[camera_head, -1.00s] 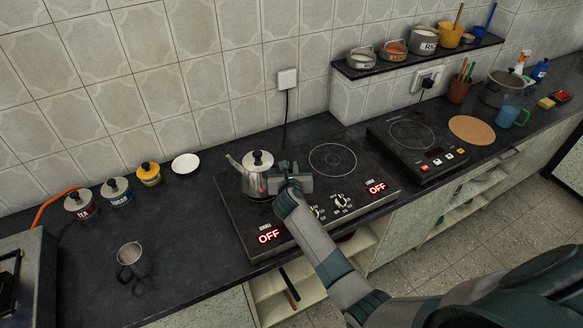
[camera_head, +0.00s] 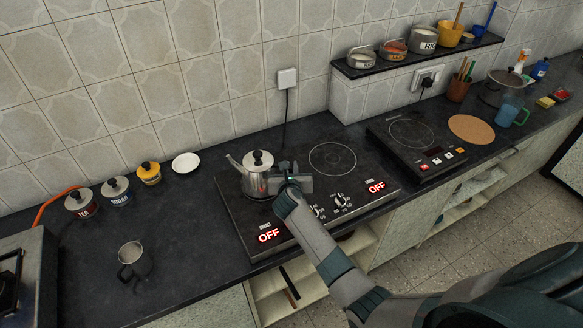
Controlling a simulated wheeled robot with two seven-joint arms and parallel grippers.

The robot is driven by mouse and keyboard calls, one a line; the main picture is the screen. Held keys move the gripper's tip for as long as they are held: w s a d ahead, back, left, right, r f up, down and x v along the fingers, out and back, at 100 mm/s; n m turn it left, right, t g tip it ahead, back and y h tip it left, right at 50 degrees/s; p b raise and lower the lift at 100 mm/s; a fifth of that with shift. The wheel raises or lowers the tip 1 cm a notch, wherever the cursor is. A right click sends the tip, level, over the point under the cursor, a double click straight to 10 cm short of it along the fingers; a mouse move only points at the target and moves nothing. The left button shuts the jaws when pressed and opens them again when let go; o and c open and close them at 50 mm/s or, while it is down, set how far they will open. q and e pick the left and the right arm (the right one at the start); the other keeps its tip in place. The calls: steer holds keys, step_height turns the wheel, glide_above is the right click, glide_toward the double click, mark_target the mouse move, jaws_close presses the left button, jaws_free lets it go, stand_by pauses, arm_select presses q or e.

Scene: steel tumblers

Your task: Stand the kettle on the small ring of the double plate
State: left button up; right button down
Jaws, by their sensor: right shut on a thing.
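The steel kettle (camera_head: 254,182), with a black lid knob and a spout to the left, is upright over the left cooking area of the black double plate (camera_head: 232,218). The ring there is mostly hidden under it. I cannot tell for sure whether its base touches the plate. The right ring (camera_head: 333,159) is bare. My right gripper (camera_head: 283,184) is at the kettle's right side, shut on it; its fingertips and the kettle's handle are hard to make out. Both red displays on the double plate read OFF. My left gripper is not in view.
A single hot plate (camera_head: 412,134) stands to the right, with a cork mat (camera_head: 471,129) near it. A steel mug (camera_head: 131,258), canisters (camera_head: 116,192) and a white saucer (camera_head: 186,164) are on the left. The worktop between mug and double plate is clear.

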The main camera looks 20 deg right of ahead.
steer(key=shift+f+b, duration=0.3)
steer(key=shift+f, duration=0.15)
stand_by(0.3)
steer(key=c, duration=1.7)
jaws_free()
steer(key=shift+c, duration=0.2)
steer(key=shift+s+f, duration=0.1)
steer(key=shift+f, duration=0.05)
steer(key=b+v, duration=0.2)
steer(key=v, duration=1.5)
steer(key=shift+a+b, duration=0.2)
steer(key=shift+b, duration=0.2)
steer(key=shift+s, duration=0.1)
